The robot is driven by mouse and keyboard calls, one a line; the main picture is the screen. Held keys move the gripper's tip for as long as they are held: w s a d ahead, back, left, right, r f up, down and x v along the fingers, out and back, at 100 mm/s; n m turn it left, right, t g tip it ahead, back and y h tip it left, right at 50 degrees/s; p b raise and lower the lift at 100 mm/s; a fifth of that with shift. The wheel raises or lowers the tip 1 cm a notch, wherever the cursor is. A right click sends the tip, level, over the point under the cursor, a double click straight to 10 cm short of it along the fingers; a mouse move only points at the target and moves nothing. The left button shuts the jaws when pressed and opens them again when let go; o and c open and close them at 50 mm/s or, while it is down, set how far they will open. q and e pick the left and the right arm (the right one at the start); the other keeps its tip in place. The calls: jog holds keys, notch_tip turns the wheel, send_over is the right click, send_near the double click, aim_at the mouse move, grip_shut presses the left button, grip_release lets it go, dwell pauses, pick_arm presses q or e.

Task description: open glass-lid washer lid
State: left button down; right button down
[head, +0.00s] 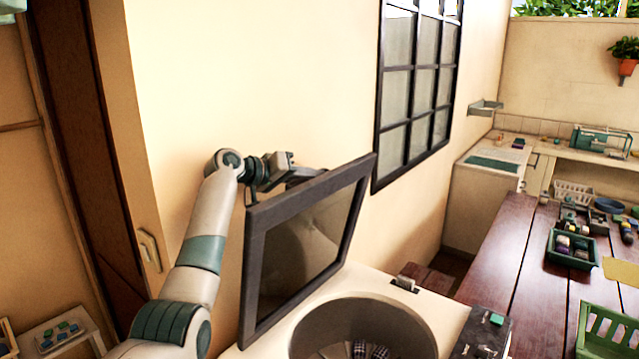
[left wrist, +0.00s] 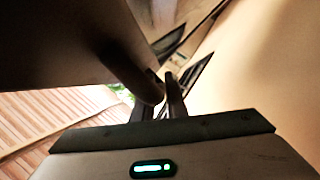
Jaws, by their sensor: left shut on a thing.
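The washer (head: 440,306) stands low in the middle of the head view, with its round drum opening (head: 365,330) uncovered. Some checked cloth (head: 370,350) shows inside the drum. The dark-framed glass lid (head: 305,245) is raised and stands steeply tilted at the left of the opening. My left gripper (head: 300,175) is at the lid's upper edge, partly hidden behind it. In the left wrist view, the gripper's fingers (left wrist: 162,92) are close together at the edge of the dark lid (left wrist: 65,45), shut on it. My right gripper is in neither view.
A cream wall (head: 260,80) with a dark-framed window (head: 418,85) rises close behind the lid. A wooden table (head: 510,250) at the right holds a green tray (head: 572,250) and small items.

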pick_arm(q)
jog(key=shift+w+a, duration=0.7)
jog(key=shift+a, duration=0.3)
jog(key=c, duration=1.8)
grip_release()
jog(key=shift+o, duration=0.2)
jog(key=b+v, duration=0.7)
jog(key=v, duration=0.5)
jog(key=shift+b, duration=0.35)
